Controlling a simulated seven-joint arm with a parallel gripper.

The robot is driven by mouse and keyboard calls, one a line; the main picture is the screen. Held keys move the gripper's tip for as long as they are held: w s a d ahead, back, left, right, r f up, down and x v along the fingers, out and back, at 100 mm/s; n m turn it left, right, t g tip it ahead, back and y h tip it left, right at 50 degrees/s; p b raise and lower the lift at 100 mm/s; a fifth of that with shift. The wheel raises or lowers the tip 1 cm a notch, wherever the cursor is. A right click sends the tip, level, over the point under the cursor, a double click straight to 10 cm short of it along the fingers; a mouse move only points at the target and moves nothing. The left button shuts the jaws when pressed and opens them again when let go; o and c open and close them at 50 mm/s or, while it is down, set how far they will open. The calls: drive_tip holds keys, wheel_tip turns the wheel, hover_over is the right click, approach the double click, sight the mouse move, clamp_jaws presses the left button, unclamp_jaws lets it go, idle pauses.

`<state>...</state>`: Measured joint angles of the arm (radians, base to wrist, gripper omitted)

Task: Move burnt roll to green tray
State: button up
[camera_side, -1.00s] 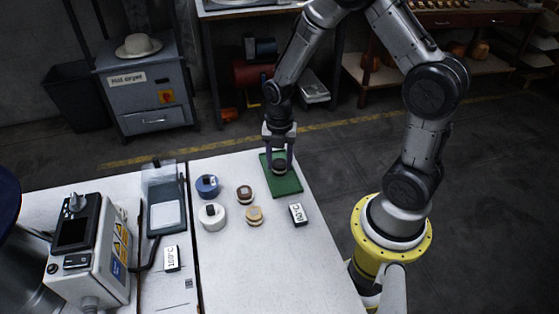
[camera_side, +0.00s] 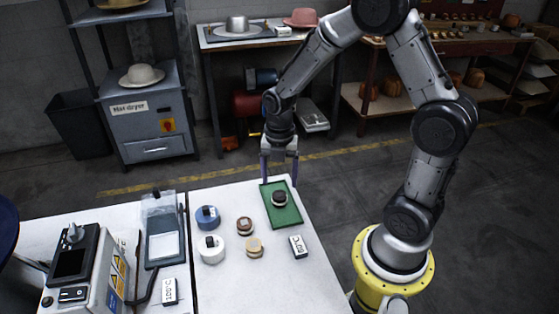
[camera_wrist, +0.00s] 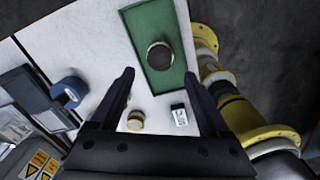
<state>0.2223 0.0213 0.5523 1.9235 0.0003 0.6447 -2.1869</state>
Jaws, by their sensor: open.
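A dark, burnt-looking roll (camera_side: 279,198) sits on the green tray (camera_side: 291,218) at the table's far right corner. My gripper (camera_side: 280,171) is open and empty. It is raised above and behind the roll, clear of it.
A blue roll (camera_side: 207,218), a white roll (camera_side: 211,251), a brown-topped roll (camera_side: 245,227) and a tan roll (camera_side: 254,249) stand left of the tray. A small label block (camera_side: 298,246) lies in front of the tray. A press device (camera_side: 85,265) is at left.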

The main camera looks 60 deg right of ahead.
sight(279, 196)
drive_tip(key=s+a+r+m+t, duration=0.1)
drive_tip(key=s+a+r+m, duration=0.15)
drive_tip(key=r+m, duration=0.35)
drive_tip(key=s+a+r+m+t, duration=0.1)
drive_tip(key=s+r+m, duration=0.2)
drive_tip(key=r, duration=0.6)
drive_tip(key=s+a+r+m+t, duration=0.3)
drive_tip(key=s+m, duration=0.7)
drive_tip(key=m, duration=0.3)
drive_tip(key=shift+a+t, duration=0.3)
drive_tip(key=shift+a, duration=0.05)
